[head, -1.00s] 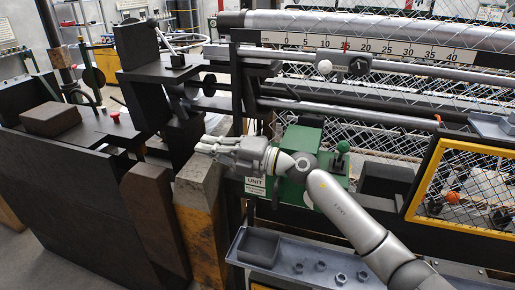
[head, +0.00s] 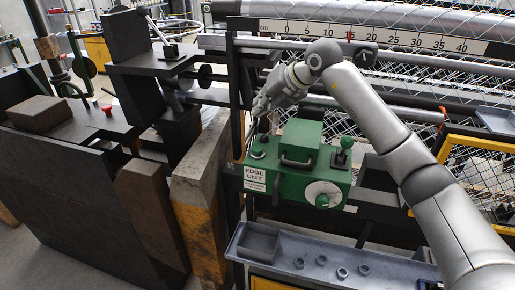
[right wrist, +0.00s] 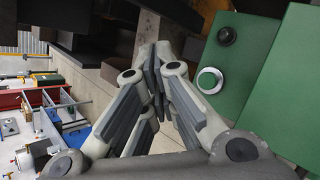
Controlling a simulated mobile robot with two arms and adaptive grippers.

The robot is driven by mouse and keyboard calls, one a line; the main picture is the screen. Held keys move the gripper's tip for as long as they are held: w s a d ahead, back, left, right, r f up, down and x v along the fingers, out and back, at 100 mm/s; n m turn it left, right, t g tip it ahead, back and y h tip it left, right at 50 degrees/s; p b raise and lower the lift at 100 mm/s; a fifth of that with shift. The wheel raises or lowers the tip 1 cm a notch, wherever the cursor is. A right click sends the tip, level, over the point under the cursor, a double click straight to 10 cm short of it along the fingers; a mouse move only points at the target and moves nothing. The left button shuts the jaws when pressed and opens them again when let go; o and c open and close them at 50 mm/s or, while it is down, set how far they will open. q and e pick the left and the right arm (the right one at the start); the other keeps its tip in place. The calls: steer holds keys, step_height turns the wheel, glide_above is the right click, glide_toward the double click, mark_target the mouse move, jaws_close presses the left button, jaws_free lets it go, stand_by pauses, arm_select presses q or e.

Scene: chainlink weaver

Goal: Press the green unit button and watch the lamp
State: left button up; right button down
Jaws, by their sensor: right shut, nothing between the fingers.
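The green edge unit (head: 290,178) stands right of the concrete post in the head view, with a label, a dark handle and a pale dial (head: 322,193) on its front. A round green button (head: 257,153) sits on its top left; in the right wrist view the button (right wrist: 209,80) is green with a silver ring, beside a black round knob (right wrist: 227,35). My right gripper (head: 256,116) is shut and empty, pointing down above the unit's left end; in the wrist view its fingertips (right wrist: 155,65) are left of the button, apart from it. I cannot make out a lit lamp.
A lever with a dark green knob (head: 346,143) stands on the unit's right. A grey tray (head: 300,255) with several nuts is below it. A concrete post (head: 195,190) stands close on the left. Wire mesh and a ruler (head: 375,38) are behind.

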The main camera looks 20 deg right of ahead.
mark_target(258, 150)
steer(key=shift+f, duration=0.15)
step_height(258, 150, down, 9)
steer(key=b, duration=0.6)
steer(key=shift+r, duration=0.2)
stand_by(1.1)
steer(key=shift+f+b, duration=0.3)
steer(key=shift+f, duration=0.1)
